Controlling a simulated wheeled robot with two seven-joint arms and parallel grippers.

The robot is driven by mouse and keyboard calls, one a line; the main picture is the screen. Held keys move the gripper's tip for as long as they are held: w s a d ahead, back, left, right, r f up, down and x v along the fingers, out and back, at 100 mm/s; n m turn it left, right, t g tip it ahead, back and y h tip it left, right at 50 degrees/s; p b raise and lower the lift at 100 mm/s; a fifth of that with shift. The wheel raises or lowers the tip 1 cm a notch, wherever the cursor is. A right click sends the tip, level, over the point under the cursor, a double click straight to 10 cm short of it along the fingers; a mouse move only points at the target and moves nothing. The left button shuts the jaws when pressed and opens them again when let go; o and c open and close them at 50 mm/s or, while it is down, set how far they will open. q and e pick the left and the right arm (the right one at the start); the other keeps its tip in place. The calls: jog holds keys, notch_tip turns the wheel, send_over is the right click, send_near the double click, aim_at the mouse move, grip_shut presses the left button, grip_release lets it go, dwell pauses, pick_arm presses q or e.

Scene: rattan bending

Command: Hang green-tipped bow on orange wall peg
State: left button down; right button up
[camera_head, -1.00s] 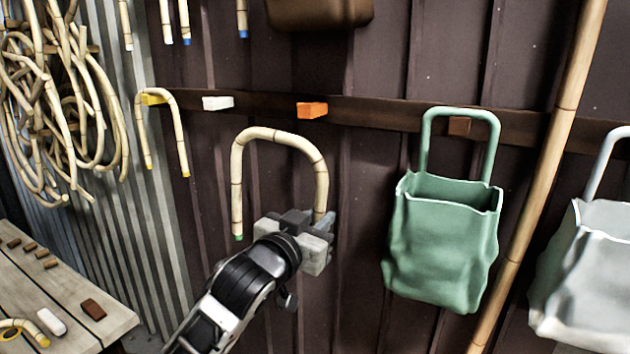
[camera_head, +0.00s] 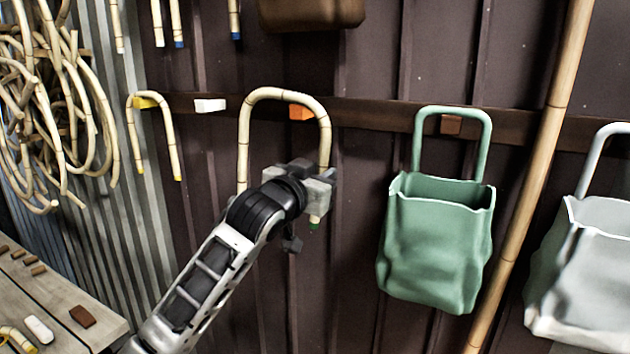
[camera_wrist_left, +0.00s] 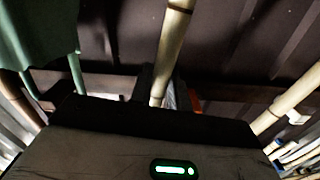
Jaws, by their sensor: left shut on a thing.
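The green-tipped bow (camera_head: 244,135) is a pale rattan arch, upright with its bend at the top. My left gripper (camera_head: 318,182) is shut on its right leg, near the bottom. A green tip shows just below the gripper; the other leg's lower end is hidden behind my arm. The orange peg (camera_head: 301,112) sticks out of the dark wall rail and appears inside the arch, just under the bend. Whether the bow is in front of the peg or over it, I cannot tell. In the left wrist view the held cane (camera_wrist_left: 172,45) runs up from the jaws.
A white peg (camera_head: 210,105) and a yellow peg with a yellow-tipped bow (camera_head: 131,135) are to the left. A green bag (camera_head: 435,245) hangs to the right, near a tall pole (camera_head: 540,170). A brown container (camera_head: 310,12) is above. A bench (camera_head: 50,295) stands lower left.

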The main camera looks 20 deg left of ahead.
pick_arm(q)
jog(key=w+d+f+b, duration=0.1)
jog(key=w, duration=0.5)
jog(key=shift+w+d+f, duration=0.15)
jog(key=shift+w+f, duration=0.05)
jog(key=shift+w, duration=0.1)
pick_arm(e)
jog(key=shift+a+f, duration=0.1)
jog(key=shift+f, duration=0.3)
dwell(0.4)
pick_arm(q)
jog(key=c, duration=1.3)
grip_release()
jog(key=shift+o, duration=0.2)
pick_arm(e)
jog(key=shift+r, duration=0.1)
pick_arm(q)
jog(key=s+a+b, duration=0.2)
jog(key=s+a, duration=0.1)
jog(key=s, duration=1.2)
jog(key=shift+s+b, duration=0.3)
jog(key=shift+b, duration=0.05)
pick_arm(e)
jog(key=shift+w+a+f, duration=0.1)
jog(key=shift+a+f, duration=0.1)
jog(key=shift+f, duration=0.25)
